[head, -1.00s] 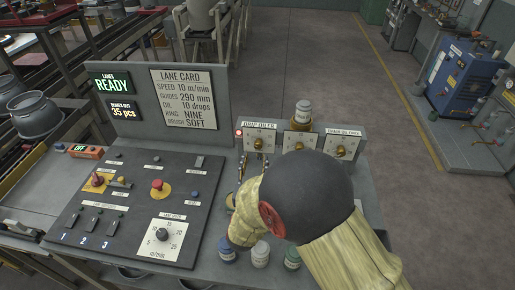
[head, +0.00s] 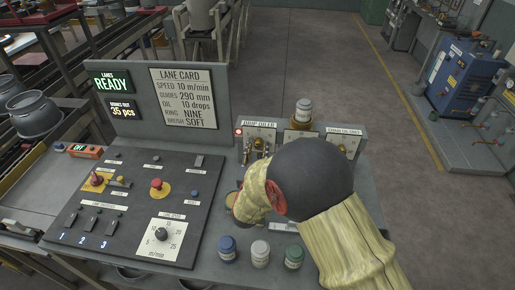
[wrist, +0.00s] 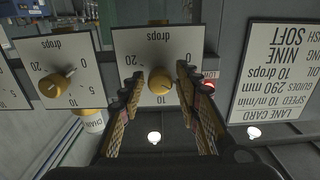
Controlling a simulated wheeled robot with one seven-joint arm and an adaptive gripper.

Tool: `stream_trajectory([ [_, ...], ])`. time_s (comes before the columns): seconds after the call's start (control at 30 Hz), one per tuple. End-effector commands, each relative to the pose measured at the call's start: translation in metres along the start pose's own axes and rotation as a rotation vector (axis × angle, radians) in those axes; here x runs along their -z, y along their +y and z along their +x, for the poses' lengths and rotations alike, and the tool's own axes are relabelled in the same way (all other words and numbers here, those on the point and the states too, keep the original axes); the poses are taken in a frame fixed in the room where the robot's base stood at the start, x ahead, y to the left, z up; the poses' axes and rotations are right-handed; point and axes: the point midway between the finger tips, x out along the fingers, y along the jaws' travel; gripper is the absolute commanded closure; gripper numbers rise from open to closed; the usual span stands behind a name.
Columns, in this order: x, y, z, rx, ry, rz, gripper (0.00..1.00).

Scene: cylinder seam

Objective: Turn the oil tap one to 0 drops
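The oil tap one is a yellow knob (wrist: 159,85) on a white dial plate marked 0, 10 and 20 drops, upside down in the wrist view. A thin mark on the knob seems to point towards the 10. In the head view its plate (head: 260,134) is the leftmost on the drip oiler. My gripper (wrist: 160,92) is open, with one finger on each side of the knob. Contact with the knob cannot be told. In the head view my arm hides most of my gripper.
A second dial plate with a yellow knob (wrist: 58,84) stands beside it. A red lamp (head: 238,131) is at the oiler's left end. Blue (head: 227,249), white (head: 260,253) and green (head: 294,257) capped jars stand in front. The control panel (head: 130,190) lies to the left.

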Motion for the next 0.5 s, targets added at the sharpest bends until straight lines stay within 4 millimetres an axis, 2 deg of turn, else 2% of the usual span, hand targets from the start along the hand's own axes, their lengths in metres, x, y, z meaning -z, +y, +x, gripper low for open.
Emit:
stream_trajectory([
  [0.5, 0.0000, -0.0001, -0.0001, 0.000, 0.000, 0.000, 0.98],
])
